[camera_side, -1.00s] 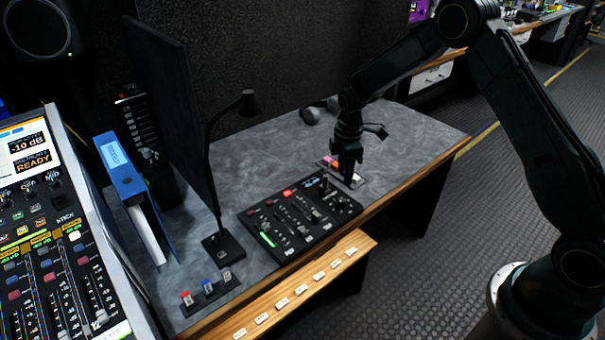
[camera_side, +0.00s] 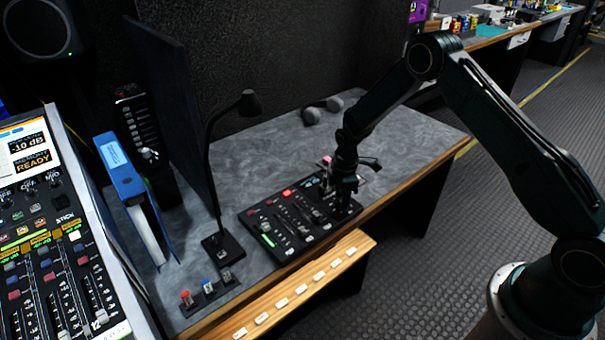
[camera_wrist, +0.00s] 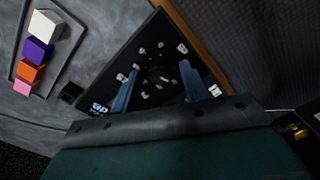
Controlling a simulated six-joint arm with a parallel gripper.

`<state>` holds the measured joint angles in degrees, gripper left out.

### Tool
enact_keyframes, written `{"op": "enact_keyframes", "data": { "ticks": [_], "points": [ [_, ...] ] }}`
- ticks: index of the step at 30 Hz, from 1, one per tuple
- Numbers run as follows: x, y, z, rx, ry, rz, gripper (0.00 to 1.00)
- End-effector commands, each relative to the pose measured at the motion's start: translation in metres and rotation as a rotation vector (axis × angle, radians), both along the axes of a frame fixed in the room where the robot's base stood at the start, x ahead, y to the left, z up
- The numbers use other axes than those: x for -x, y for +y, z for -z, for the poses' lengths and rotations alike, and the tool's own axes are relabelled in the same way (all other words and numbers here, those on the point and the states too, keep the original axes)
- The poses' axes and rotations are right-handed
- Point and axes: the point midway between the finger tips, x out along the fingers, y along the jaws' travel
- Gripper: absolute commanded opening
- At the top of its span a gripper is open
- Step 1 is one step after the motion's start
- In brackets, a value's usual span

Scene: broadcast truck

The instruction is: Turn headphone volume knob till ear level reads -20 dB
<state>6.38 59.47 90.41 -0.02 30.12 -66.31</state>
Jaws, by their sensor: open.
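A black control panel (camera_side: 300,243) with sliders, a red button and a lit green strip lies on the grey desk. My gripper (camera_side: 343,205) is over its right end, pointing down. In the wrist view, my gripper (camera_wrist: 160,88) is open, with its two blue fingers apart above the panel (camera_wrist: 150,42). A dark round knob (camera_wrist: 155,74) appears between the fingers, with small pale marks around it; its label is unreadable. Contact cannot be told. A blue-lit display (camera_wrist: 98,108) is partly cut off by my gripper. A console screen (camera_side: 28,148) at left shows "-10 dB" and "READY".
A tray of coloured blocks (camera_wrist: 38,50) lies beside the panel. Headphones (camera_side: 322,109) rest at the back of the desk. A gooseneck lamp (camera_side: 208,160), a blue binder (camera_side: 120,170) and a small switch box (camera_side: 208,292) stand left. The desk's right side is clear.

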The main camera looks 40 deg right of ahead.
Motion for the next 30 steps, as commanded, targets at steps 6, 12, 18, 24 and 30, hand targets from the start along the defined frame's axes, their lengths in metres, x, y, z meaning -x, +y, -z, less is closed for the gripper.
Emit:
{"op": "enact_keyframes", "data": {
  "ticks": [6,12,18,24,30],
  "points": [
    [0.0,0.0,-0.0002,0.0,0.0,0.0,0.31],
    [0.0001,0.0,-0.0003,0.0,0.0,0.0,0.0],
    [0.0001,0.0,-0.0005,0.0,0.0,0.009,0.0],
    [0.0001,0.0,-0.0005,0.0,0.0,0.056,0.0],
    [0.0001,-0.0001,-0.0005,0.0,0.0,0.161,0.0]
  ]
}}
